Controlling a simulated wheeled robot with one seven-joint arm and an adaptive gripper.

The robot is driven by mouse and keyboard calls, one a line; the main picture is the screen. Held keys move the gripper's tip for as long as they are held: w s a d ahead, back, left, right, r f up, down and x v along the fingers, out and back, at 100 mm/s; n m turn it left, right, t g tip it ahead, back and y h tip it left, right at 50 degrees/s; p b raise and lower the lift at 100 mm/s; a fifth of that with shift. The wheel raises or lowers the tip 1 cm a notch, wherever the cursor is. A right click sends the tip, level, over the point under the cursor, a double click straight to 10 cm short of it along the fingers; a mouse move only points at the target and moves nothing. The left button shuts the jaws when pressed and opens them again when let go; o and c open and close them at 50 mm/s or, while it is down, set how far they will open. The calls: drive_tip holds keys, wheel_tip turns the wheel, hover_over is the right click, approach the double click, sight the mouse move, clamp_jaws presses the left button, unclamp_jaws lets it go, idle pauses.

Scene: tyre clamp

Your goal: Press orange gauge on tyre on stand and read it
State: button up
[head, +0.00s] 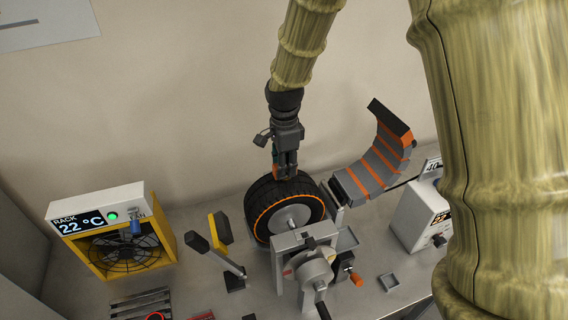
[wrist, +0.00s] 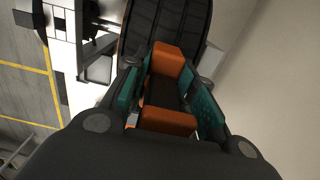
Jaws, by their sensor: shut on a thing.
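My gripper (head: 286,172) points down at the top of the black tyre (head: 262,192) with an orange ring, which stands upright on the grey stand (head: 305,242). The gripper is shut on the orange gauge, whose orange ends and dark middle show between the fingers in the wrist view (wrist: 174,62). Only a little orange of the gauge shows at the fingertips in the head view. The gauge's far end overlaps the tyre tread (wrist: 168,22) in the wrist view. I cannot tell whether it touches. No gauge reading is visible.
A curved grey and orange segmented part (head: 375,168) rises right of the tyre. A yellow fan rack (head: 122,245) showing 22 °C stands at left. A lever with a yellow plate (head: 221,230) is left of the tyre. A white display box (head: 418,215) stands at right.

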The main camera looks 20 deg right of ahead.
drive_tip(key=shift+s+r, duration=0.2)
drive_tip(key=shift+w+f, duration=0.15)
drive_tip(key=shift+f, duration=0.5)
idle(2.1)
drive_tip(key=shift+r, duration=3)
drive_tip(key=shift+a, duration=0.1)
